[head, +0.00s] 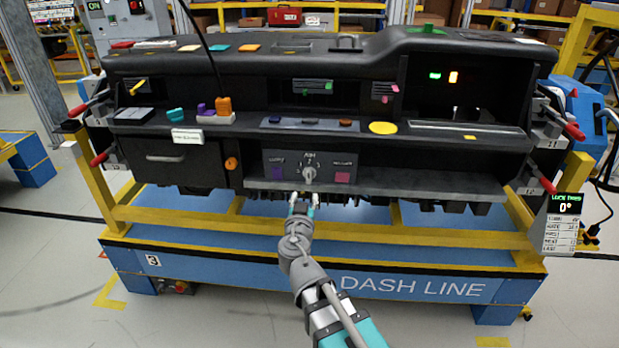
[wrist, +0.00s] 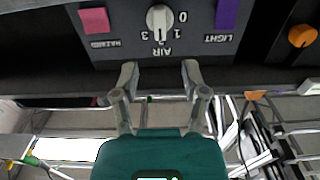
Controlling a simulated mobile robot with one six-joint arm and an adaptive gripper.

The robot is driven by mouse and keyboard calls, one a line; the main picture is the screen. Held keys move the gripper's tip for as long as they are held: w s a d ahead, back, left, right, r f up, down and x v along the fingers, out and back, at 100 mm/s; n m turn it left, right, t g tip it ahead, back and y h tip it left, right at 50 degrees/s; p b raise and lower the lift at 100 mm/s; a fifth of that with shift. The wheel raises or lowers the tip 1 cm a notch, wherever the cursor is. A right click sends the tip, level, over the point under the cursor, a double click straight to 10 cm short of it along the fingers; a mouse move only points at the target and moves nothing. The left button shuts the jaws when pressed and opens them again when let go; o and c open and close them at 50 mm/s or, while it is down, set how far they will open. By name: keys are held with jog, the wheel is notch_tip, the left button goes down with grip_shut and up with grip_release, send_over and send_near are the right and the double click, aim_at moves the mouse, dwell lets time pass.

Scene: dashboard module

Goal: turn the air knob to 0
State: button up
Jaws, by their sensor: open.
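The air knob (head: 309,175) is a pale round dial on the grey control panel in the dashboard's lower middle, under the AIR label. In the wrist view, which is upside down, the knob (wrist: 159,18) shows at the top with numbers beside it, including 0, 1 and 3. Its ridge seems to point towards the AIR label, between 1 and 3. My gripper (head: 303,205) is below the panel in the head view. In the wrist view, my gripper (wrist: 160,75) is open and empty, its two fingertips apart from the knob.
A purple LIGHT button (wrist: 227,13) and a pink HAZARD button (wrist: 94,20) flank the knob. An orange knob (head: 231,163) sits left of the panel. A grey ledge (head: 400,184) runs along the dashboard's lower edge.

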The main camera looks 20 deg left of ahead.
aim_at(309, 178)
jog(key=x, duration=1)
jog(key=shift+c, duration=0.3)
grip_shut()
